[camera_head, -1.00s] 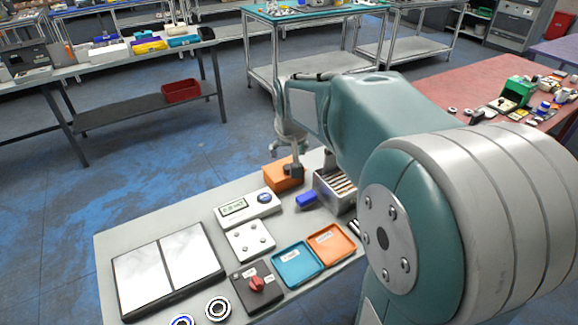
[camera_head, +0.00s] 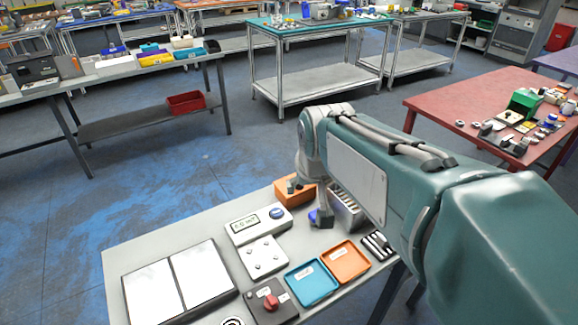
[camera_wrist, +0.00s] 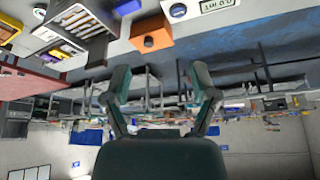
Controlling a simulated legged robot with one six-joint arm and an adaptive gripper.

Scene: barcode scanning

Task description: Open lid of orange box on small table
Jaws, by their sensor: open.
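The orange box (camera_head: 290,196) sits at the far edge of the small grey table (camera_head: 130,258), partly hidden by my gripper (camera_head: 308,196) in the head view. In the wrist view, the picture is upside down and the box (camera_wrist: 152,28) shows near the top, with a small dark round spot on its face. The box appears closed. My gripper (camera_wrist: 160,76) is open with nothing between its fingers. In the wrist view the box lies apart from the fingertips.
A grey slotted holder (camera_head: 345,208) stands just right of the box. A white device with a display (camera_head: 258,224), a blue tray (camera_head: 311,284) and an orange tray (camera_head: 346,262) lie nearer. A red table (camera_head: 440,102) stands at right.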

